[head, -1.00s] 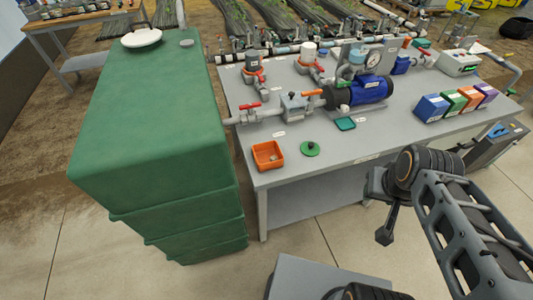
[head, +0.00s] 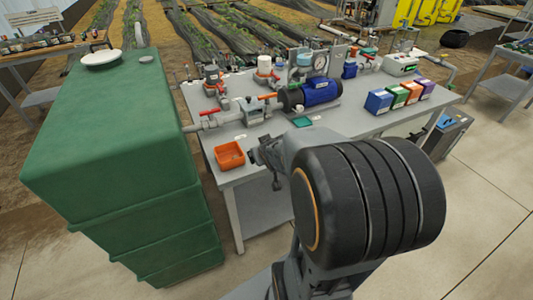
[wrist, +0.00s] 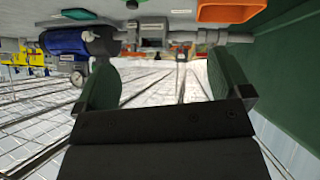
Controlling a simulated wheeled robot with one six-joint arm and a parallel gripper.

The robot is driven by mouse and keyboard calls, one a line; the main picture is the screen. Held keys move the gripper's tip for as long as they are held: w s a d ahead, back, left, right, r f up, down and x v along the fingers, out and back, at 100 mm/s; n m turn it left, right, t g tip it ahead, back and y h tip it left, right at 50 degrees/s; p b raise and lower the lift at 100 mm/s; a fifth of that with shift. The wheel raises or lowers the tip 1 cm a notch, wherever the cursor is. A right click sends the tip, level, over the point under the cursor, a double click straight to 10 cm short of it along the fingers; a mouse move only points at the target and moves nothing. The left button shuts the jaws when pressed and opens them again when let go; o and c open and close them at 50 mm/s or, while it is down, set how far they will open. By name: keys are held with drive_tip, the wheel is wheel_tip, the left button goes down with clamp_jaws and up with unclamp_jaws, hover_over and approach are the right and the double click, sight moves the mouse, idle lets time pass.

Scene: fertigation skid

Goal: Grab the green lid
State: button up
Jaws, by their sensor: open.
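The green lid does not show clearly now. In the head view my arm covers the part of the grey table, right of the orange bin, where it lay. My gripper (head: 266,154) is at the table's front edge, just right of the orange bin (head: 229,155). In the wrist view my gripper (wrist: 165,82) is open, with nothing between its two dark green fingers. That view looks upside down, with the table at the top. A flat dark green piece (wrist: 84,14) near the blue pump there looks like the small green tray, not the round lid.
The tall green tank (head: 110,150) stands left of the table. The blue pump (head: 315,92), pipes and red-handled valves fill the table's back. The small green tray (head: 302,122) lies before the pump. Several coloured boxes (head: 400,95) stand at right.

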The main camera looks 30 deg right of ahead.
drive_tip(key=shift+o, duration=0.2)
drive_tip(key=w+d+f+t+b, duration=0.1)
drive_tip(key=d+f+t+b, duration=0.1)
drive_tip(key=d+f, duration=0.4)
drive_tip(key=shift+w+t, duration=0.25)
drive_tip(key=shift+t, duration=0.15)
drive_tip(key=s+d+f+t+y+b, duration=0.1)
drive_tip(key=d+f+t+b, duration=0.2)
drive_tip(key=d+f+t, duration=0.15)
drive_tip(key=x, duration=0.8)
drive_tip(key=a+x, duration=0.1)
drive_tip(key=x, duration=0.4)
drive_tip(key=shift+f, duration=0.35)
drive_tip(key=shift+c, duration=0.5)
drive_tip(key=c, duration=0.6)
drive_tip(key=shift+c, duration=0.2)
